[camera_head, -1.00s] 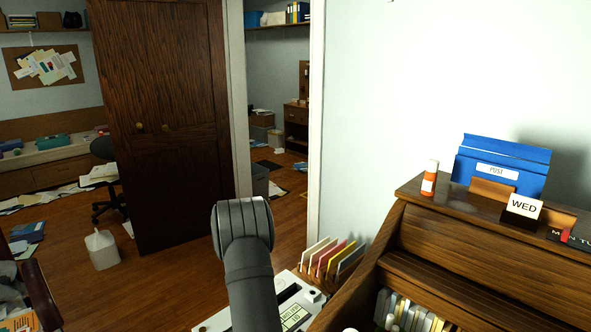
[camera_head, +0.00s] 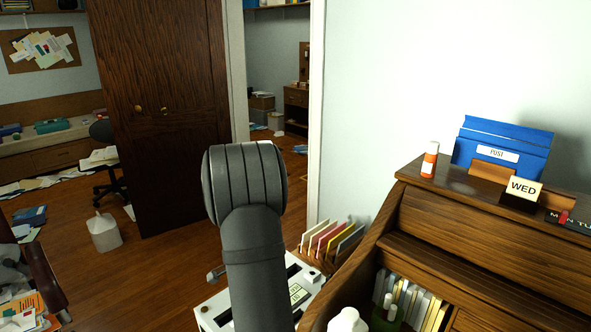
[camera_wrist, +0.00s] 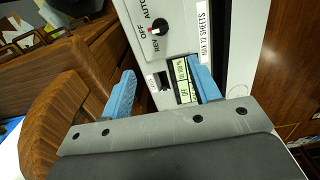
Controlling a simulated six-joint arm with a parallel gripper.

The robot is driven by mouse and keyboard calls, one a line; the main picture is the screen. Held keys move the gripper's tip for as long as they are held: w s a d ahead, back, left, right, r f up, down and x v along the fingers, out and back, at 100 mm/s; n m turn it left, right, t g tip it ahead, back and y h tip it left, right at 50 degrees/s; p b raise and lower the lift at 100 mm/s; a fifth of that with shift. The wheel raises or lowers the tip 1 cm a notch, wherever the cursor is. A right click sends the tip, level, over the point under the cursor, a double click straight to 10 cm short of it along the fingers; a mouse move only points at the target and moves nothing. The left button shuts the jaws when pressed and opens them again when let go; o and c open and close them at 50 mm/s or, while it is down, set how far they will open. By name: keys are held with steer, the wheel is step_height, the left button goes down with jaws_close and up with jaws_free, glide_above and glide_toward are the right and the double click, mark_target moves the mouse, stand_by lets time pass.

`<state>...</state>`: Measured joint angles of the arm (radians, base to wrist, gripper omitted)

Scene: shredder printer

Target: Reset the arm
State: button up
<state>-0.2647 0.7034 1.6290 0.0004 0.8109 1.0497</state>
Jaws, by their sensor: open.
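My arm rises through the lower middle of the head view, and it hides part of the white shredder (camera_head: 215,312). My gripper (camera_wrist: 163,82) shows in the wrist view with its two blue fingers spread and nothing between them. Beyond the fingers is the top of the shredder (camera_wrist: 185,40), with a black knob (camera_wrist: 159,25) marked OFF, AUTO and REV and a green label panel (camera_wrist: 183,80). I cannot tell whether the fingers touch it.
A brown door (camera_head: 160,110) and open floor lie behind on the left.

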step_height(320, 180, down, 17)
steer(key=shift+f, duration=0.1)
steer(key=shift+n, duration=0.3)
steer(key=n, duration=1.1)
stand_by(0.4)
stand_by(0.8)
steer(key=m, duration=0.5)
steer(key=shift+m, duration=2)
